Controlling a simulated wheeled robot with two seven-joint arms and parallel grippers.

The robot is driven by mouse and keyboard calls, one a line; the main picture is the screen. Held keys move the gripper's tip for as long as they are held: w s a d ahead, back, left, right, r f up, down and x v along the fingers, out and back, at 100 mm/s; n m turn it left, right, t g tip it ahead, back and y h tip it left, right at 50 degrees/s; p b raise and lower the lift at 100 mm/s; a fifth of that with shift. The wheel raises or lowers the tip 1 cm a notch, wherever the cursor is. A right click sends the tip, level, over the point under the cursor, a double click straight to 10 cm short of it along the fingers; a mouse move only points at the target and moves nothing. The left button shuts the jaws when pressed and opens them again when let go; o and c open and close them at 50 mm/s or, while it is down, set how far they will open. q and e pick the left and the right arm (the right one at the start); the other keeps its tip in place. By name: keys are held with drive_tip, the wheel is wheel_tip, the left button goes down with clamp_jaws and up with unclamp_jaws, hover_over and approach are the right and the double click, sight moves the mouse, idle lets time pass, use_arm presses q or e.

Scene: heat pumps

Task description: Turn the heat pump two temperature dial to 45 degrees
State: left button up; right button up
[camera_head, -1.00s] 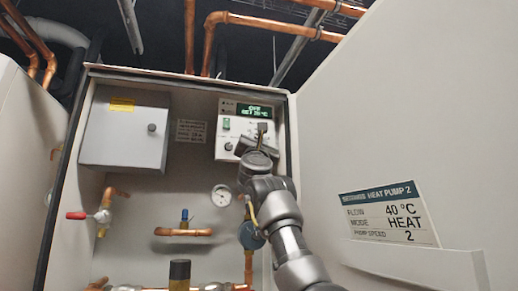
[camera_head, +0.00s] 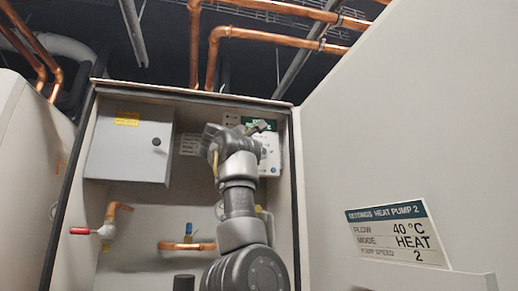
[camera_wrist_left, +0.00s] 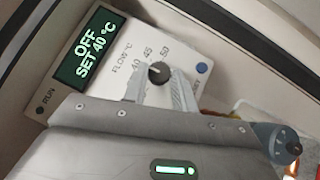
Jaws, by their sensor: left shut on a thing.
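The heat pump two control panel (camera_head: 272,166) is a white box on the cabinet's back wall, partly hidden by my left arm in the head view. In the left wrist view its green display (camera_wrist_left: 90,47) reads OFF, SET 40 °C. The black flow dial (camera_wrist_left: 158,71) has marks 40, 45 and 50 around it. My left gripper (camera_head: 262,127) is at the panel, and in the wrist view its fingers are shut on the dial, one on each side. The dial's exact pointer direction is hard to tell. My right gripper is not in view.
A settings card (camera_head: 398,232) on the cabinet door reads FLOW 40 °C, MODE HEAT, PUMP SPEED 2. A grey box (camera_head: 130,148) is left of the panel. A red-handled valve (camera_head: 85,231) and copper pipes are below. A blue button (camera_wrist_left: 201,68) is beside the dial.

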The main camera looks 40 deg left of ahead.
use_arm(q)
drive_tip(key=shift+r+m+g+p, duration=0.25)
drive_tip(key=shift+m+g+p, duration=0.75)
drive_tip(key=shift+g+p, duration=0.05)
drive_tip(key=shift+r+m+g+p, duration=0.25)
drive_tip(key=shift+m+g+p, duration=0.75)
drive_tip(key=shift+p, duration=0.05)
drive_tip(key=shift+r+m+g+p, duration=0.25)
drive_tip(key=shift+m+g+p, duration=0.75)
drive_tip(key=shift+g+p, duration=0.05)
drive_tip(key=o, duration=1)
drive_tip(key=shift+w+f, duration=0.1)
drive_tip(key=shift+c, duration=0.2)
